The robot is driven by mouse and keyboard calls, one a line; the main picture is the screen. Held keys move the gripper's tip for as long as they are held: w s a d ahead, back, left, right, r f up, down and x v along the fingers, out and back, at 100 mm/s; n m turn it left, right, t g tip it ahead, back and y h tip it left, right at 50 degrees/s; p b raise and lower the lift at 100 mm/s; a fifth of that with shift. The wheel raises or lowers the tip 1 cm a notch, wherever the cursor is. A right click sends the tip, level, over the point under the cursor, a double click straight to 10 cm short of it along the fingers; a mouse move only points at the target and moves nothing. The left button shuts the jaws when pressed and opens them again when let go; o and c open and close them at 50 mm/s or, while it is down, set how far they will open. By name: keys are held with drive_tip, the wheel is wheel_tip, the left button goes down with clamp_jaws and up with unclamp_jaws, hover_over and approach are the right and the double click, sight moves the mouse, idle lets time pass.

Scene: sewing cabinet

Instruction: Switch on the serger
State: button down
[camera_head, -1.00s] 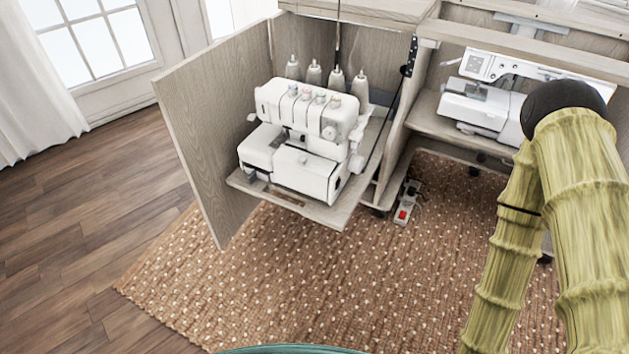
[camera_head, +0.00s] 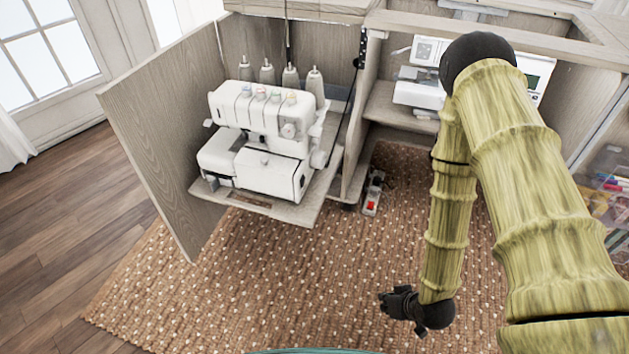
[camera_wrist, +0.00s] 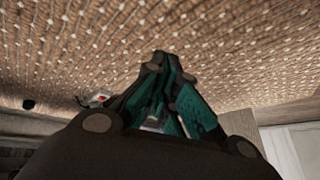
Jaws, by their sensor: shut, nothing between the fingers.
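The white serger (camera_head: 262,145) stands on a pull-out shelf (camera_head: 300,212) at the left of the cabinet, with coloured dials on top and several thread cones (camera_head: 290,78) behind it. Its power switch cannot be made out; a small dark detail shows on its right side. My gripper (camera_head: 385,302) is low over the rug, below and to the right of the serger and well apart from it. In the wrist view my gripper (camera_wrist: 158,60) is shut and empty, with the fingertips together.
A power strip with a red switch (camera_head: 371,204) lies on the rug (camera_head: 300,270) near the cabinet; it also shows in the wrist view (camera_wrist: 97,100). The open cabinet door (camera_head: 165,140) stands left of the serger. A second sewing machine (camera_head: 418,95) is partly behind my arm. Open rug lies in front.

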drive_tip(key=w+a+r+n+t+y+b, duration=0.1)
drive_tip(key=w+a+r+n+t+y, duration=0.2)
drive_tip(key=w+r, duration=0.4)
drive_tip(key=w+a+r+n+t+y, duration=0.15)
drive_tip(key=w+r+y, duration=0.25)
drive_tip(key=w, duration=0.5)
wheel_tip(320, 180, up, 13)
drive_tip(key=w+a+n+g+y+b, duration=0.1)
drive_tip(key=w+a+n+g+y, duration=0.1)
drive_tip(key=n+y, duration=0.5)
drive_tip(key=shift+g+y, duration=0.7)
drive_tip(key=shift+g, duration=0.15)
drive_tip(key=shift+a, duration=0.15)
drive_tip(key=b, duration=0.6)
approach(301, 174)
drive_tip(key=x, duration=0.4)
drive_tip(key=shift+w+a+f+b, duration=0.1)
drive_tip(key=shift+w+a+b, duration=0.15)
drive_tip(key=shift+a, duration=0.2)
drive_tip(key=shift+w+a+f+b, duration=0.1)
drive_tip(key=shift+w+a+b, duration=0.1)
drive_tip(key=shift+a, duration=0.25)
drive_tip(key=shift+r, duration=0.1)
drive_tip(key=shift+r, duration=0.1)
